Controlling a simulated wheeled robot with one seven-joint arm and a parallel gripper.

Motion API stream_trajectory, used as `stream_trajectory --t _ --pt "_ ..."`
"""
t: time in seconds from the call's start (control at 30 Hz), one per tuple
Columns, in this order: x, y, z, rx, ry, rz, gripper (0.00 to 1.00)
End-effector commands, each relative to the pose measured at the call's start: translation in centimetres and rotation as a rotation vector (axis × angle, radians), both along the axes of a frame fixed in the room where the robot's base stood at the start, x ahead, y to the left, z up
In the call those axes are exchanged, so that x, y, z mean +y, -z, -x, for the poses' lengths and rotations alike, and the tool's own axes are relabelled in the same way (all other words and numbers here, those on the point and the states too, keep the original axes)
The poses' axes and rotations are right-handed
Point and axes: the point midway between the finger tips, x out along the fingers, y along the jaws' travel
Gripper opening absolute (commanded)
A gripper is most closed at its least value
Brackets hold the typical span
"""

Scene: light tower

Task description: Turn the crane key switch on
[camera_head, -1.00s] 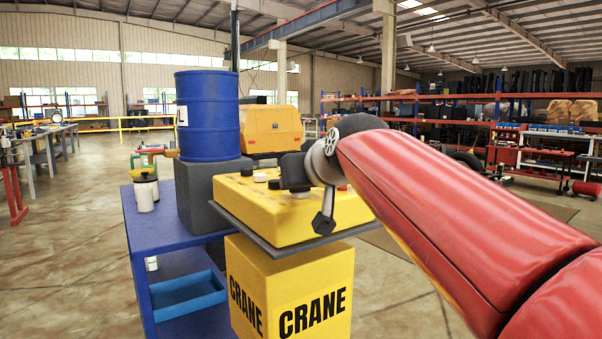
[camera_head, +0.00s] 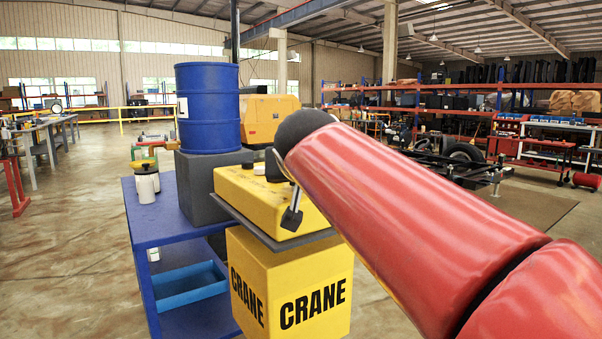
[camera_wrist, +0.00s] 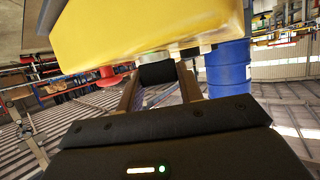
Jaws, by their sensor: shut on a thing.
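The yellow crane control box (camera_head: 245,195) sits on a grey plate on the yellow CRANE pedestal. My gripper (camera_wrist: 158,82) is at the box, with its two fingers on either side of a black knob (camera_wrist: 157,73) with a pale round base, apparently the key switch. It is shut on this knob. The box (camera_wrist: 150,25) appears upside down in the wrist view, and a red button (camera_wrist: 103,78) shows beside the knob. In the head view my red arm hides the knob and most of the gripper. The knob's angle cannot be told.
A blue drum (camera_head: 208,105) stands on a grey block left of the box, on a blue cart (camera_head: 150,225) with white bottles and a blue tray. An orange case (camera_head: 268,118) is behind. Open floor lies to the left.

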Motion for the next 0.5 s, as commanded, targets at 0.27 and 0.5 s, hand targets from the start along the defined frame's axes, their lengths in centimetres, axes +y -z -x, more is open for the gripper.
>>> stream_trajectory --t 0.27,0.5 --pt "0.05 0.12 0.02 0.003 -0.001 0.000 0.55" --pt "0.01 0.08 0.01 0.002 -0.001 0.000 0.58"
